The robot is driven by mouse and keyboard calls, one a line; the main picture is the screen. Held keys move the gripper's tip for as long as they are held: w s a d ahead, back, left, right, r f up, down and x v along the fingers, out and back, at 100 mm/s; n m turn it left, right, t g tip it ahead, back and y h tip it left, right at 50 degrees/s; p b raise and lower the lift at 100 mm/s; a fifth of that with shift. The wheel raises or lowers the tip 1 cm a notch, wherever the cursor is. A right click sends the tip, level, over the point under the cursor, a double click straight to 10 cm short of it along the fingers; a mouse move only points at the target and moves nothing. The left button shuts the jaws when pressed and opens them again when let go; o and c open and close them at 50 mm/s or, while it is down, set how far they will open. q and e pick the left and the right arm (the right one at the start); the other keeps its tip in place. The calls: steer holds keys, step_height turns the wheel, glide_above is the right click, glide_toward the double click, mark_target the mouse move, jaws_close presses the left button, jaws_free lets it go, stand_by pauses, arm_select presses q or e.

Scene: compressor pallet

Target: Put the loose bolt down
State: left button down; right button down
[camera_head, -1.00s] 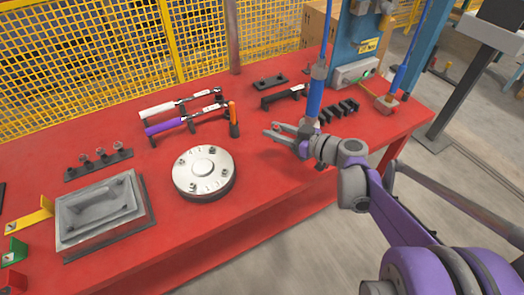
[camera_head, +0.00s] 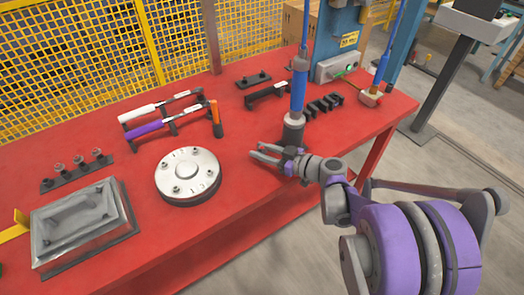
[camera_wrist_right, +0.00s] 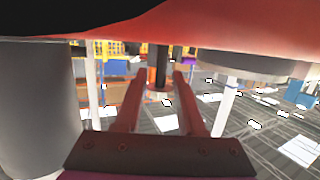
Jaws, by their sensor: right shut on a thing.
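My right gripper (camera_head: 257,152) is over the right part of the red table, right of the round cover. In the wrist view, which looks upside down, its two red fingers (camera_wrist_right: 160,74) stand on either side of a dark upright piece, which looks like the loose bolt (camera_wrist_right: 160,66). In the head view I cannot make this bolt out between the fingers. The round metal cover (camera_head: 187,172) lies on the table with several bolts on its top. A dark bolt rack (camera_head: 77,172) with several bolts stands at the left. My left gripper is not in view.
A blue hanging driver (camera_head: 297,95) with a grey lower end is close behind my right gripper. Two wrenches (camera_head: 150,126) and an orange-handled tool (camera_head: 216,119) sit behind the cover. Bare red table lies between cover and gripper.

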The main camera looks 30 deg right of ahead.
steer(key=shift+f, duration=0.2)
steer(key=c, duration=0.5)
jaws_free()
steer(key=shift+r, duration=0.15)
steer(key=shift+s+d+r, duration=0.15)
steer(key=p+v, duration=0.1)
steer(key=v, duration=1)
steer(key=shift+s+d+p, duration=0.1)
steer(key=shift+s+p, duration=0.2)
